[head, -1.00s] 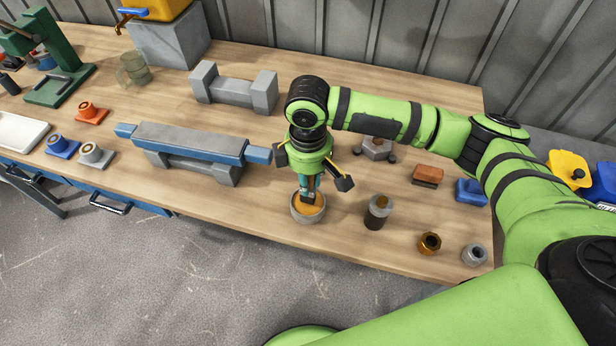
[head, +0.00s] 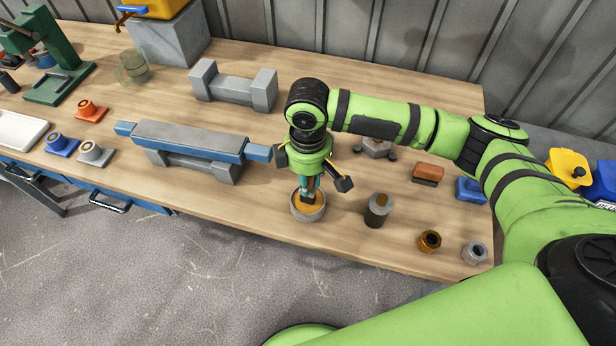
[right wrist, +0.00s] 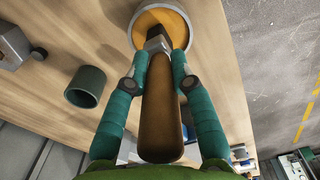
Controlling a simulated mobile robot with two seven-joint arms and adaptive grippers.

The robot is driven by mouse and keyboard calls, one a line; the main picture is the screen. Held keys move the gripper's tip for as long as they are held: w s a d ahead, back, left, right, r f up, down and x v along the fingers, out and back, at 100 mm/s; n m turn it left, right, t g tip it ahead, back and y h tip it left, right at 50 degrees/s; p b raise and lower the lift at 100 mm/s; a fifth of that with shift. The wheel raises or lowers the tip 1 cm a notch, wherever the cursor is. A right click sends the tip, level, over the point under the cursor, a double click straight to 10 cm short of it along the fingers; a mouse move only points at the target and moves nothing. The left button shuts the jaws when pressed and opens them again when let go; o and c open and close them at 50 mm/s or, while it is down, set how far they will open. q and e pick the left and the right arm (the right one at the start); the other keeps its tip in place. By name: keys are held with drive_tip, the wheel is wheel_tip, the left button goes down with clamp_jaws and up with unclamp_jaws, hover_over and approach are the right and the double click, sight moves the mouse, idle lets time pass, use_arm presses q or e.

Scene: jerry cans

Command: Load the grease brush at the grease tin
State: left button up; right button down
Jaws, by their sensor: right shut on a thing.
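The grease tin (head: 308,213) is a round grey tin with orange-brown grease in it, standing near the front edge of the bench. It also shows at the top of the right wrist view (right wrist: 186,22). My right gripper (head: 309,186) is directly above the tin and points down. In the right wrist view its teal fingers (right wrist: 160,72) are shut on the grease brush (right wrist: 160,110), which has a brown handle and a grey ferrule. My left gripper is out of view.
A brass nut (head: 429,242) and a grey nut (head: 474,255) lie further right. A blue bar (head: 190,142) on a grey stand lies left. Bare bench lies between the bar and the front edge.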

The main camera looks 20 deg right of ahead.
drive_tip(key=shift+s+f+p, duration=0.1)
drive_tip(key=shift+s+p, duration=0.05)
drive_tip(key=shift+p, duration=0.4)
idle(1.9)
wheel_tip(320, 180, up, 5)
drive_tip(key=p, duration=0.6)
drive_tip(key=shift+r+p, duration=0.75)
drive_tip(key=shift+r, duration=0.35)
